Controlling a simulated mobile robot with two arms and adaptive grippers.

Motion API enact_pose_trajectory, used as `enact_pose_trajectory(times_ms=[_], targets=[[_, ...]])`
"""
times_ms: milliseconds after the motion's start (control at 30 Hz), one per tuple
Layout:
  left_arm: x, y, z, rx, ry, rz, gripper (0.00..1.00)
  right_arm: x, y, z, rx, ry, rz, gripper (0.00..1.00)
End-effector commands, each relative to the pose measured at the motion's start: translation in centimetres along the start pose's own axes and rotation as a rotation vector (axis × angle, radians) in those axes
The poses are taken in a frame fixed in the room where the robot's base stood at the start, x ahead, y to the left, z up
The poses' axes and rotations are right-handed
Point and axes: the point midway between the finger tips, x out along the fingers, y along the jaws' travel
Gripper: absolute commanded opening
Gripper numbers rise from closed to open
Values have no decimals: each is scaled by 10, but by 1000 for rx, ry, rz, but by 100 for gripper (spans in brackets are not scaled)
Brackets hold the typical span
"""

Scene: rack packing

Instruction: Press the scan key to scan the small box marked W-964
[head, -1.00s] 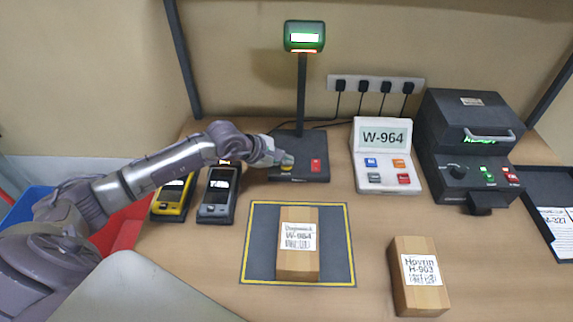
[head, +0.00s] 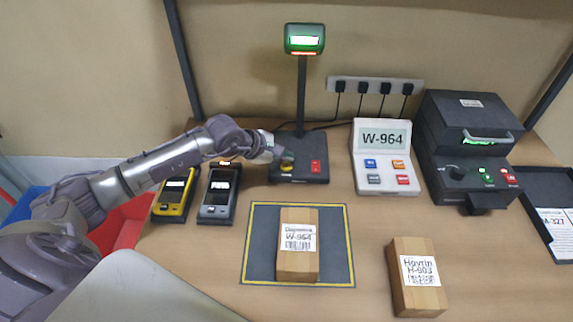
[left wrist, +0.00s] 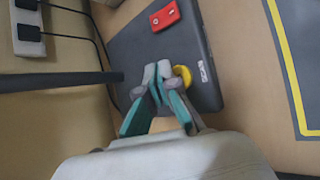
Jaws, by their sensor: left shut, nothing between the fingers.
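The small box marked W-964 (head: 298,262) lies on the dark mat with a yellow border (head: 343,275), label up. The scanner stand's base (head: 318,179) carries a yellow key (head: 286,168) and a red key (head: 315,166). In the left wrist view, the yellow key (left wrist: 184,74) and red key (left wrist: 165,15) also show. My left gripper (head: 280,154) is shut and empty, with its fingertips (left wrist: 157,76) right beside or over the yellow key. I cannot tell if they touch it. The display unit (head: 384,187) reads W-964. My right gripper is not in view.
A second box, H-903 (head: 419,289), stands right of the mat. Yellow (head: 174,201) and grey (head: 217,206) handhelds sit under my left forearm. A black machine (head: 470,120) and dark tray (head: 552,228) are at the right. The scanner pole (head: 301,95) rises beside the gripper.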

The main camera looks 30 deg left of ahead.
Motion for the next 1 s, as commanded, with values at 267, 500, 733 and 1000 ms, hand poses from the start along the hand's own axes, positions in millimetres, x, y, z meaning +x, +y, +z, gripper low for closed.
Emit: enact_pose_trajectory(times_ms=[267, 500, 733, 1000], targets=[[-21, 15, 15, 1, -1, 1, 0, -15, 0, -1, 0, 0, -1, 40], [-33, 24, 24, 0, 0, 1, 0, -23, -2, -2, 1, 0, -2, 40], [-33, 24, 24, 0, 0, 1, 0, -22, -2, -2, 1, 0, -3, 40], [-32, 24, 24, 0, 0, 0, 0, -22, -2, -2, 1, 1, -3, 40]])
